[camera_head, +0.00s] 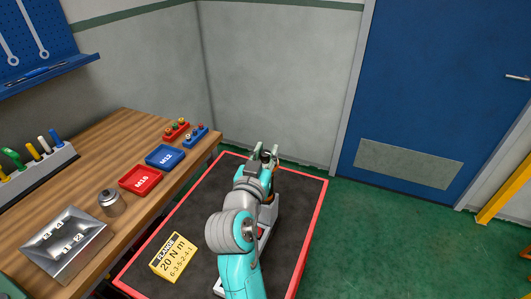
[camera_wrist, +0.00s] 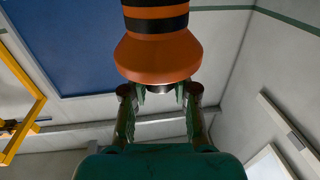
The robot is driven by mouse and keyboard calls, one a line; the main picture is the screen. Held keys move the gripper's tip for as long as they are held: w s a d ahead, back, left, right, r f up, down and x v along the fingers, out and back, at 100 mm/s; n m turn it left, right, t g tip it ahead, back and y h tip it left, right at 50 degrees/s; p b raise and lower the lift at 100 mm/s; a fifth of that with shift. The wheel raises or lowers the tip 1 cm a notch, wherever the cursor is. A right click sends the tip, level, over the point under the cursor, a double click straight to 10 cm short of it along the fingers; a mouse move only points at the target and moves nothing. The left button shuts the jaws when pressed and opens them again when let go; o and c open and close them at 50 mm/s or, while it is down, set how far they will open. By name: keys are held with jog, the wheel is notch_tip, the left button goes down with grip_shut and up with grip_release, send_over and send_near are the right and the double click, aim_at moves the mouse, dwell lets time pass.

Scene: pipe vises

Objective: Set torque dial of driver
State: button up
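The driver shows in the wrist view as an orange, flared body (camera_wrist: 158,54) with black bands, coming in from the top edge. Its narrow lower end lies between the fingertips of my gripper (camera_wrist: 165,94). The fingers stand apart on either side; whether they touch it I cannot tell. In the head view my gripper (camera_head: 265,153) is above the far part of the red-edged dark top, with a dark piece between its fingers. A bit of orange shows beside it, mostly hidden by my arm. No dial scale is readable. A yellow card (camera_head: 173,257) reads "FLANGE 20 N m 6-3-5-2-4-1".
The wooden bench (camera_head: 100,150) on the left holds a red M16 tray (camera_head: 141,180), a blue M12 tray (camera_head: 165,157), a metal numbered box (camera_head: 67,243) and a small metal pot (camera_head: 111,203). The red-edged dark top (camera_head: 190,218) is largely clear.

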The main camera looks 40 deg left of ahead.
grip_shut()
jog(key=shift+m+t+h, duration=0.3)
jog(key=shift+m+h, duration=0.2)
jog(key=shift+h, duration=0.2)
jog(key=m+h, duration=0.2)
jog(key=h, duration=0.1)
jog(key=shift+a+t, duration=0.15)
jog(key=shift+t, duration=0.15)
jog(key=m+h, duration=0.2)
jog(key=h, duration=0.1)
jog(key=m+h, duration=0.2)
jog(key=h, duration=0.2)
jog(key=shift+m+g+h, duration=0.3)
jog(key=shift+m+g, duration=0.1)
jog(key=m+g+h, duration=0.1)
jog(key=m+h, duration=0.1)
jog(key=h, duration=0.1)
jog(key=m+g+h, duration=0.2)
jog(key=shift+h, duration=0.4)
jog(key=shift+m+g+h, duration=1.4)
jog(key=shift+g, duration=0.2)
jog(key=shift+f, duration=0.1)
